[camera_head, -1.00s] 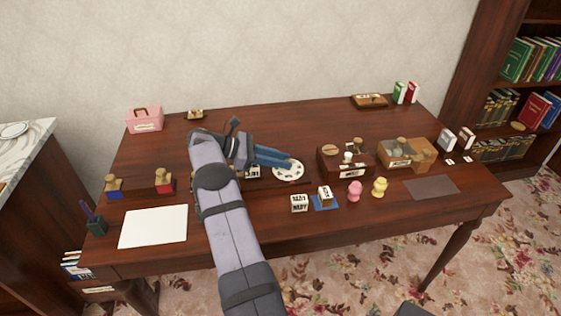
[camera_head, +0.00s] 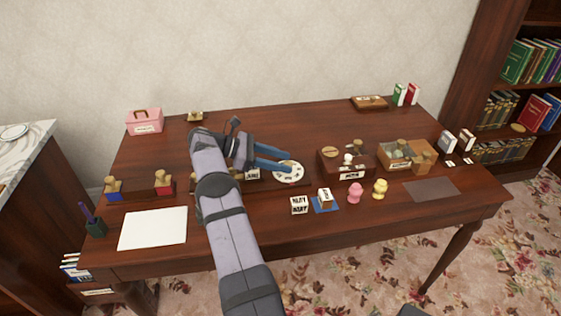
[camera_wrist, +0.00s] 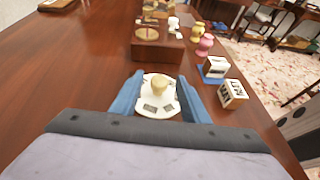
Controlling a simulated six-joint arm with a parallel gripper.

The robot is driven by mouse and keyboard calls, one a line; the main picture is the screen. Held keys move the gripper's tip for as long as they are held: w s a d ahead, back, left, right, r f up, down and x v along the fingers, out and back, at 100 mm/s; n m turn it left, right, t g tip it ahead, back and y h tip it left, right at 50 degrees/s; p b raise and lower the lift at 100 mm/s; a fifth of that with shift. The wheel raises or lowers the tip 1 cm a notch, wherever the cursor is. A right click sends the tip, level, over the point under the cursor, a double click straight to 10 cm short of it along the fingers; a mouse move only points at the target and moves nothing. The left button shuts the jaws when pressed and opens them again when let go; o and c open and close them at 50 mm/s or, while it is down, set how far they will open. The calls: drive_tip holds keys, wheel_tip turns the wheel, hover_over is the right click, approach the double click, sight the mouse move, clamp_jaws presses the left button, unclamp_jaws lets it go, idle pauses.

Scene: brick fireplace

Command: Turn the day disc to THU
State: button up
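The day disc (camera_head: 288,175) is a white round plate with dark labels near its rim, lying near the middle of the desk. In the wrist view the day disc (camera_wrist: 152,109) has a tan knob (camera_wrist: 158,87) standing up from it. My gripper (camera_head: 287,161) has two blue fingers and reaches over the disc from the left. In the wrist view my gripper (camera_wrist: 158,92) is open, with one finger on each side of the knob and a gap to it. The lettering is too small to read, so the day shown cannot be told.
A wooden box (camera_head: 333,166) stands just right of the disc. A white lettered block (camera_head: 299,205), another block on a blue mat (camera_head: 318,209), a pink figure (camera_head: 355,193) and a yellow figure (camera_head: 380,188) stand in front. The back middle of the desk is clear.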

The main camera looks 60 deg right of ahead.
wheel_tip(320, 180, up, 10)
idle(0.8)
drive_tip(key=shift+w+p, duration=0.1)
drive_tip(key=shift+p, duration=0.25)
